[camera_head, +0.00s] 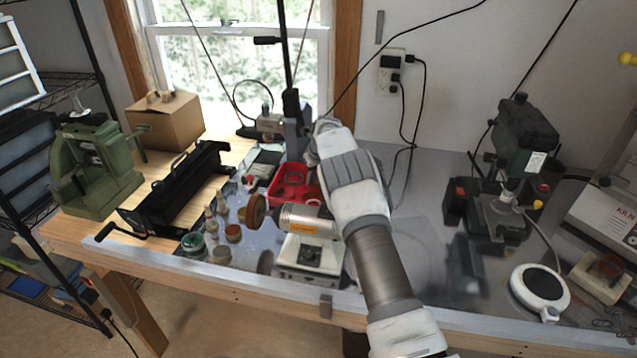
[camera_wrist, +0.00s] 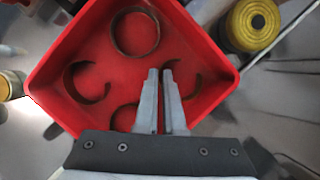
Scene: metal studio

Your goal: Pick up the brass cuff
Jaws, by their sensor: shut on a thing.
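The red tray (camera_wrist: 60,62) fills much of the wrist view and lies below my gripper. My gripper (camera_wrist: 162,73) points into it, its two fingers close together. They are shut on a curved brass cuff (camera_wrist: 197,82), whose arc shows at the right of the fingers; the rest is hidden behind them. Other pieces lie apart in the tray: a round ring (camera_wrist: 112,34) at the top, an open cuff (camera_wrist: 69,86) at left and another (camera_wrist: 116,112) at the bottom, partly hidden. In the head view the tray (camera_head: 284,192) is partly behind my arm, and my fingers are hidden.
A polishing motor (camera_head: 308,222) and several small jars (camera_head: 221,254) stand close in front of the tray. A black roller tool (camera_head: 180,185) and a cardboard box (camera_head: 166,120) are at left. A drill press (camera_head: 520,130) stands at right. A yellow-topped jar (camera_wrist: 253,25) is beside the tray.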

